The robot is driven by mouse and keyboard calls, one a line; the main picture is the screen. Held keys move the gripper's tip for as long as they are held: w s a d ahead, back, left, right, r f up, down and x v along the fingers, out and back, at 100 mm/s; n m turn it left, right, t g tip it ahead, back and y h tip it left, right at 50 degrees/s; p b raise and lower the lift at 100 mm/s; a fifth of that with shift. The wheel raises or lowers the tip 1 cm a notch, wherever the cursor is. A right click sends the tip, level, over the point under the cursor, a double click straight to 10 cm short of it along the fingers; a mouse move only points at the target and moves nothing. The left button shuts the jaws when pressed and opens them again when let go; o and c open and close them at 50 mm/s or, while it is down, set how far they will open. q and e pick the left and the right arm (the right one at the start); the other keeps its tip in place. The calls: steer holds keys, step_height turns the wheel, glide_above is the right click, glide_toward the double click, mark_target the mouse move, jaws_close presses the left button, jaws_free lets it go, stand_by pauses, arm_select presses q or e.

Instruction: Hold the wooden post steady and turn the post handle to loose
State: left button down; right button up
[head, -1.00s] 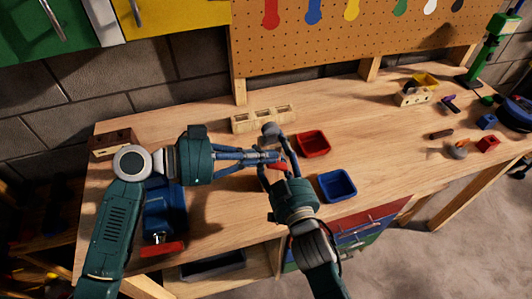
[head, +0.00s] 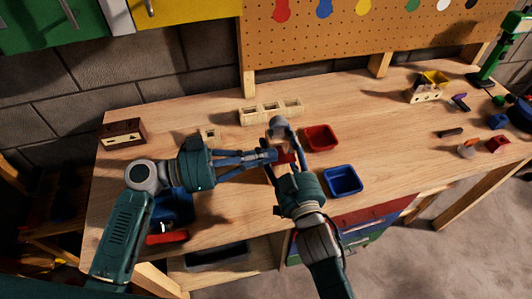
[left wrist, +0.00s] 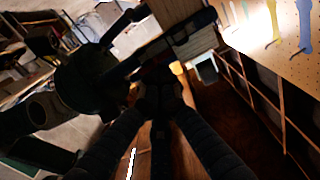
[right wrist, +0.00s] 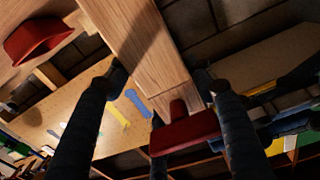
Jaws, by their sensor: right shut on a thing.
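The wooden post (right wrist: 140,40) runs down the middle of the right wrist view between my right gripper's fingers. My right gripper (head: 281,146) is shut on it above the bench. The red post handle (right wrist: 185,133) sticks out past the post's end as a T-shaped bar. It also shows as a small red patch between the grippers in the head view (head: 286,157). My left gripper (head: 272,155) points at the handle from the left, its fingertips close together. Its fingers also show in the left wrist view (left wrist: 160,92), but their contact with the handle is unclear. The grippers hide most of the post in the head view.
A red bin (head: 320,138) and a blue bin (head: 343,181) sit right of the grippers. A pale block with holes (head: 271,111) lies behind. A blue vise (head: 176,206) is under my left arm. A brown box (head: 122,133) stands at the left. The bench front edge is near.

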arm_select(q)
steer(key=shift+s+a+f, duration=0.1)
steer(key=shift+s+f, duration=0.1)
steer(key=shift+f, duration=0.6)
arm_select(e)
steer(key=shift+d, duration=0.1)
arm_select(q)
step_height(320, 180, up, 5)
arm_select(e)
steer(key=shift+w+f, duration=0.1)
arm_select(q)
steer(key=s+a+f, duration=0.2)
steer(key=a+f, duration=0.1)
steer(key=a, duration=0.6)
steer(key=shift+s, duration=0.35)
arm_select(e)
steer(key=shift+f, duration=0.15)
arm_select(q)
steer(key=shift+d, duration=0.1)
arm_select(e)
steer(key=o, duration=1.5)
